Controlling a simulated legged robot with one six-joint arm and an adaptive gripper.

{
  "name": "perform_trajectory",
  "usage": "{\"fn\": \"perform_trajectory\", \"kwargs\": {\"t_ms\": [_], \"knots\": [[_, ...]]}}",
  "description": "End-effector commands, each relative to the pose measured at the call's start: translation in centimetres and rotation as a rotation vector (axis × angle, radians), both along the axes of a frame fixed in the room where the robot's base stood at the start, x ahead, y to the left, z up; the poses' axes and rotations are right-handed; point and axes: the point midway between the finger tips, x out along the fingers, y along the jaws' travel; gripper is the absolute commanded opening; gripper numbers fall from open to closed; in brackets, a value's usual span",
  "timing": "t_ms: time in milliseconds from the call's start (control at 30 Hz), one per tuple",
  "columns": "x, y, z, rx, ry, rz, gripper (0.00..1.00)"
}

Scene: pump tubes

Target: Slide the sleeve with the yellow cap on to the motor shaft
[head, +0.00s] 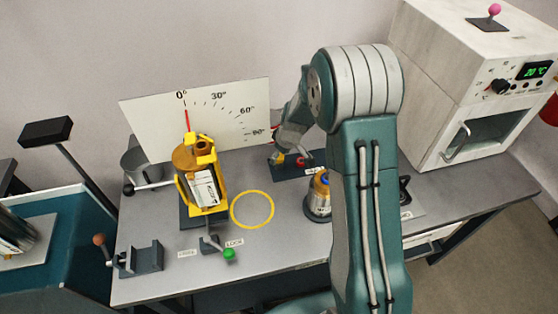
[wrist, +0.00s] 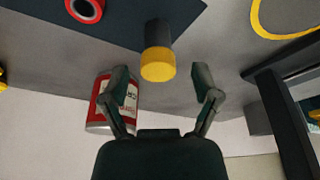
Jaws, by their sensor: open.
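In the wrist view the sleeve with the yellow cap (wrist: 158,66) is a dark grey cylinder with its yellow end facing me. It is by the edge of a dark plate. My gripper (wrist: 161,72) is open, with one finger on each side of the yellow end and gaps between. In the head view, a small yellow end (head: 279,158) shows at the dark plate (head: 286,174), under my gripper, which is mostly hidden by my arm. A brass-coloured motor-like unit (head: 318,193) stands partly behind my arm. I cannot make out its shaft.
A red ring-shaped part (wrist: 86,9) is on the same plate. A yellow bracket (head: 205,205) stands before the angle board (head: 140,120). A yellow circle (head: 270,202) marks clear bench. A white oven-like box (head: 440,70) stands right. A red-and-white labelled thing (wrist: 112,103) is behind one finger.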

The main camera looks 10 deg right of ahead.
Motion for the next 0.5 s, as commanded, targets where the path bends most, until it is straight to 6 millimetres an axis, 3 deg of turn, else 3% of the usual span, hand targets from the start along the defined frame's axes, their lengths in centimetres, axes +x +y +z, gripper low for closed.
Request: {"fn": "perform_trajectory", "kwargs": {"t_ms": [300, 500], "knots": [[1.2, 0.4, -4.2, 0.001, 0.003, 0.002, 0.80], [1.4, 0.5, -4.8, 0.001, -0.001, 0.000, 0.80]]}}
